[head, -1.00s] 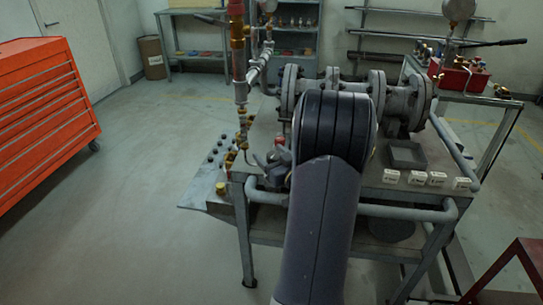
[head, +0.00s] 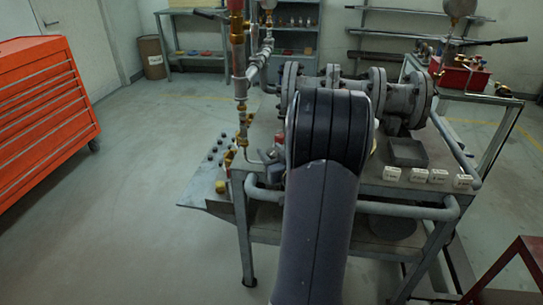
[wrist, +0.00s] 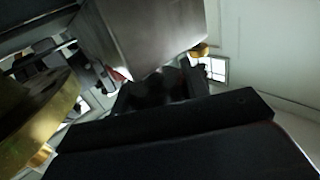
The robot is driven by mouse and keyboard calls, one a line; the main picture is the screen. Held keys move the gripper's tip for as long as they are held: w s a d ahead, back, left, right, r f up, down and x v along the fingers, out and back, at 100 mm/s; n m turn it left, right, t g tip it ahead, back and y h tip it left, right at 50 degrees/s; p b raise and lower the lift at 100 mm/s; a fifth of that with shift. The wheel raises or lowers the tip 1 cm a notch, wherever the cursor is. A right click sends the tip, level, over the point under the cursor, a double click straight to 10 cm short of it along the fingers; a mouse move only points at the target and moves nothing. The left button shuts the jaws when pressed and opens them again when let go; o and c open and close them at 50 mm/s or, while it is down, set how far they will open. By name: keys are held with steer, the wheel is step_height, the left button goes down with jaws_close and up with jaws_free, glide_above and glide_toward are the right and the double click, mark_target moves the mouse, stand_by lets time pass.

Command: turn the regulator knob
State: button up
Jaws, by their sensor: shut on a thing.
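In the wrist view, my gripper (wrist: 160,92) is shut around a dark rounded thing, which looks like the regulator knob (wrist: 155,86). The view is dark and the exact contact is hard to see. A grey metal block (wrist: 140,38) is close above the knob, and a brass part (wrist: 35,110) is at the left. In the head view, my own arm covers the gripper and the knob, at the near edge of the workbench (head: 355,209).
Flanged grey piping (head: 396,101) runs across the bench behind my arm. A thin upright pipe (head: 240,88) stands left of it. A red tool chest (head: 45,115) stands left, with open floor between.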

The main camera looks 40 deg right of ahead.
steer(key=shift+d+m+g+h+b, duration=0.1)
steer(key=shift+m+g+h+b, duration=0.4)
steer(key=shift+m+h+b, duration=0.8)
steer(key=shift+n, duration=0.3)
steer(key=o, duration=1)
steer(key=shift+s, duration=0.1)
steer(key=v, duration=1)
steer(key=shift+s+a+p, duration=0.25)
steer(key=shift+s+p, duration=0.05)
steer(key=shift+w, duration=0.1)
